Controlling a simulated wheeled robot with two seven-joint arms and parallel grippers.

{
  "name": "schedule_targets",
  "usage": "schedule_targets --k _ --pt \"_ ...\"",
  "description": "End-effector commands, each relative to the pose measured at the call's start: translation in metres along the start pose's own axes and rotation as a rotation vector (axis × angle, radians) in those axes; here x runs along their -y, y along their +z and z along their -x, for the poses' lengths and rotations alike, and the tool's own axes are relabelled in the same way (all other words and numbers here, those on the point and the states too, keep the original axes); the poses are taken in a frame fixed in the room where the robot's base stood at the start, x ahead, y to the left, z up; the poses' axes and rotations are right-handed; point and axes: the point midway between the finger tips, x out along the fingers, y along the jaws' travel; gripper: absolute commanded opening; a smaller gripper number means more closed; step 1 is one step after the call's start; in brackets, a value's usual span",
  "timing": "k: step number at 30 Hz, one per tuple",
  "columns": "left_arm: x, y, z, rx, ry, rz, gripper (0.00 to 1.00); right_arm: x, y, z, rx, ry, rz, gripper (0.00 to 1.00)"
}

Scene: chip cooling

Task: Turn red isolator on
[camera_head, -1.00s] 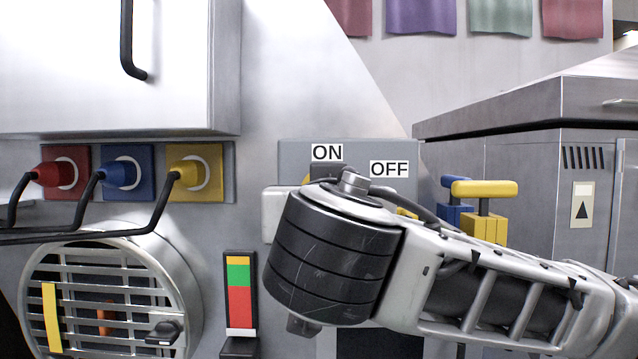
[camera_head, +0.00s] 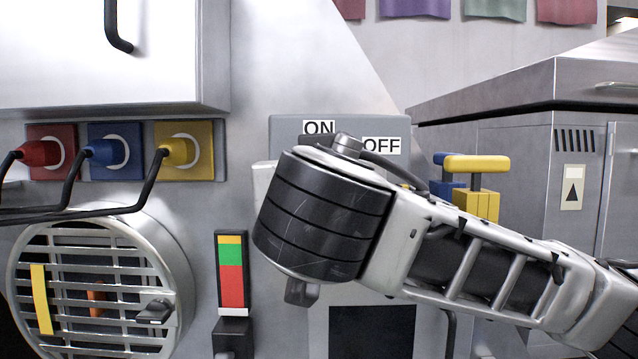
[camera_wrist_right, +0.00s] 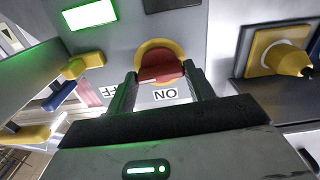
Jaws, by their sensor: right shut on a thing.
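In the right wrist view, the red isolator knob (camera_wrist_right: 160,68) sits in a yellow ring (camera_wrist_right: 157,47) on a grey panel. My right gripper (camera_wrist_right: 160,78) has its two fingers on either side of the knob and is shut on it. The ON label (camera_wrist_right: 165,95) shows upside down close to the knob, and the OFF label (camera_wrist_right: 108,93) is partly hidden behind a finger. In the head view, the ON label (camera_head: 319,127) and OFF label (camera_head: 382,146) show above my right arm, which hides the isolator and the gripper. My left gripper is not in view.
Red (camera_head: 40,153), blue (camera_head: 104,152) and yellow (camera_head: 180,151) plugs with black cables are at the left. A round grille (camera_head: 95,285) is below them. Yellow (camera_head: 476,163) and blue (camera_head: 446,188) handles stand behind my arm. A steel cabinet (camera_head: 520,170) is at the right.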

Motion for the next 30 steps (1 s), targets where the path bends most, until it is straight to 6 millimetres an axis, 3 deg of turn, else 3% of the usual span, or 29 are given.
schedule_targets --k 9,30 --pt "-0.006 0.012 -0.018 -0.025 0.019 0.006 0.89 0.000 0.006 0.000 0.000 0.000 0.216 0.30" --pt "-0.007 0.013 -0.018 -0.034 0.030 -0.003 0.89 -0.001 0.000 0.000 -0.001 0.003 0.886 0.30"
